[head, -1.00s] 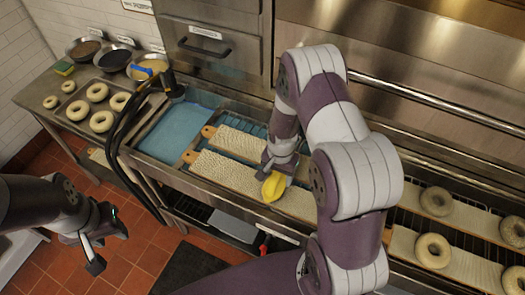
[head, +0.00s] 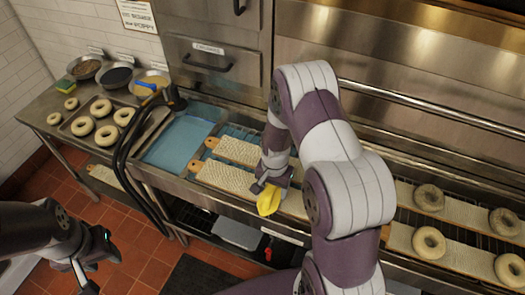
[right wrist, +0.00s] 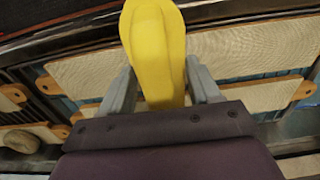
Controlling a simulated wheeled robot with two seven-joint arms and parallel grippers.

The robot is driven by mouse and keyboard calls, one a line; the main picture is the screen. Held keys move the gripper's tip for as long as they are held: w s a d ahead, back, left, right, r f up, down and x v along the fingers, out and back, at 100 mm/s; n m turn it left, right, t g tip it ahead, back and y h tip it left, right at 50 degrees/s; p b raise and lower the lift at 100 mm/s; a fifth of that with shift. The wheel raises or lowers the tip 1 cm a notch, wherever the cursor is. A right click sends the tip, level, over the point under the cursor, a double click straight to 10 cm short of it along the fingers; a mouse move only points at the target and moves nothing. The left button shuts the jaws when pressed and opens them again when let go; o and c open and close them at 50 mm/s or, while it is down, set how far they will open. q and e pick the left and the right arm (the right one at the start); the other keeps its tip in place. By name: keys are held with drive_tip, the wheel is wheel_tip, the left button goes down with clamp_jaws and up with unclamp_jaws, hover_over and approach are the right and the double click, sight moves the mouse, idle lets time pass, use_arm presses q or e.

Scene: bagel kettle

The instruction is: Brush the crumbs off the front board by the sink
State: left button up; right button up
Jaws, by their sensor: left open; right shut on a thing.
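The front board (head: 228,180) is a long pale board with an orange handle at its left end by the blue sink (head: 178,145). Its surface looks speckled; I cannot make out separate crumbs. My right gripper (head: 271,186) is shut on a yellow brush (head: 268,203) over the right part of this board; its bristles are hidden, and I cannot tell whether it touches. In the right wrist view, the yellow brush (right wrist: 158,50) stands between the fingers, with the front board (right wrist: 250,52) behind it. My left gripper (head: 88,270) is open and empty at the lower left, away from the counter.
A second board (head: 245,152) lies just behind the front one. Boards with bagels (head: 430,241) lie at the right. Black hoses (head: 125,160) arch in front of the sink. A bagel tray (head: 95,118) and several bowls stand at the left.

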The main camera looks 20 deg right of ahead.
drive_tip(key=shift+w+d+r+p, duration=0.15)
drive_tip(key=shift+r+p, duration=0.4)
drive_tip(key=shift+r, duration=0.4)
drive_tip(key=shift+a+r+p, duration=0.25)
drive_tip(key=shift+r+p, duration=0.6)
drive_tip(key=shift+r, duration=0.35)
drive_tip(key=shift+d+r, duration=0.1)
drive_tip(key=shift+r, duration=0.15)
drive_tip(key=shift+f, duration=0.15)
